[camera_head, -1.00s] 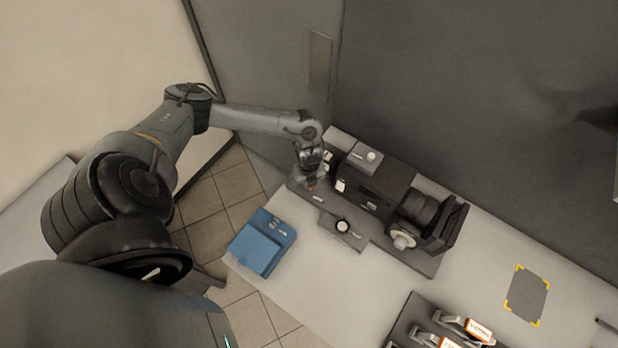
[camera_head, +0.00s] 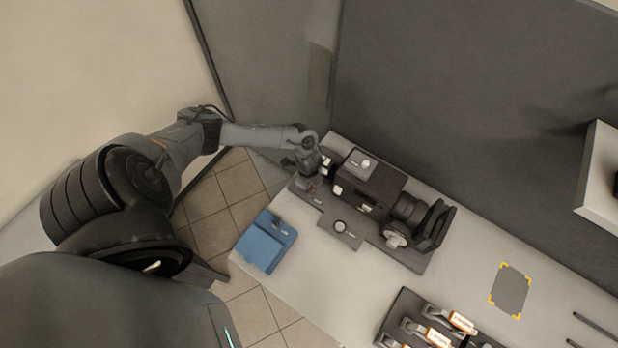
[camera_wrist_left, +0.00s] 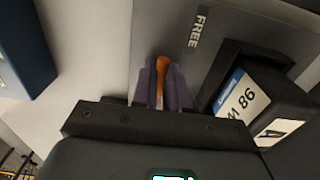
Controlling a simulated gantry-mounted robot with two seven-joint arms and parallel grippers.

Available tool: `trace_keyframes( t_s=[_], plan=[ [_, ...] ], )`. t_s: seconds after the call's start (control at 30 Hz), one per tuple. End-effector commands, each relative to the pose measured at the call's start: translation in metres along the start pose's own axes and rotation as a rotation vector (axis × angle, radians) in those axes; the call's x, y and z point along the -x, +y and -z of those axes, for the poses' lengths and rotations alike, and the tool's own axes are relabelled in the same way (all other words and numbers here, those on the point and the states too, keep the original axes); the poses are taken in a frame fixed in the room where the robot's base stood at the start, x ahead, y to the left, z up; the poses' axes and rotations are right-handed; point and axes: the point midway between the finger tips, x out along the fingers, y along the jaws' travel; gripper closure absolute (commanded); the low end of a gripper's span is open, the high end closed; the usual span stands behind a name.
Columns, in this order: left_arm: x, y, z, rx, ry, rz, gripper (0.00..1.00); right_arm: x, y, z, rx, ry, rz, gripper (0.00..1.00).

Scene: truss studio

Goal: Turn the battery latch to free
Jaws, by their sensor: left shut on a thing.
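The battery latch is an orange lever (camera_wrist_left: 162,82), seen in the left wrist view between the fingers of my left gripper (camera_wrist_left: 161,85). The fingers are shut on it. A dark label reading FREE (camera_wrist_left: 200,27) lies on the grey plate just above and right of the lever's tip. A black battery (camera_wrist_left: 258,100) with a white and blue label stands right of the fingers. In the head view my left gripper (camera_head: 306,183) is at the left end of the black camera rig (camera_head: 372,186), and the latch is mostly hidden there. My right gripper is not in view.
A blue box (camera_head: 265,242) sits at the table's left edge, also at upper left in the wrist view. A dark tray (camera_head: 400,318) with orange-labelled items is at the front. A grey pad with yellow corners (camera_head: 511,291) lies right. The table (camera_head: 300,285) is clear between.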

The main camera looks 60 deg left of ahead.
Motion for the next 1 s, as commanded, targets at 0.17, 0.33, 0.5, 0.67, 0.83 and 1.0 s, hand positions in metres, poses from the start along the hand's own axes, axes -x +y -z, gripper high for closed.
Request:
trace_keyframes(
  t_s=[0.17,0.33,0.5,0.67,0.83,1.0],
  plan=[
    [0.0019,-0.0003,0.0009,0.019,0.002,-0.001,1.0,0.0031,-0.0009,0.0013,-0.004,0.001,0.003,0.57],
    [0.0016,-0.0004,0.0009,0.022,0.002,-0.001,1.0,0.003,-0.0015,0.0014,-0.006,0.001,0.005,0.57],
    [0.0016,-0.0004,0.001,0.022,0.003,-0.001,1.0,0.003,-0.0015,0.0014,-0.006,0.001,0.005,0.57],
    [0.0014,-0.0004,0.0009,0.022,0.002,0.0,0.66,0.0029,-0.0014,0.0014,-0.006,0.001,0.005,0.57],
    [0.0008,-0.0002,0.0005,0.022,0.001,0.0,0.62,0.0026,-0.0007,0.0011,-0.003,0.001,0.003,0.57],
    [0.0014,-0.0001,0.0003,0.021,0.001,0.0,0.62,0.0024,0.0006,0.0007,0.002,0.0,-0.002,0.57]
  ],
)
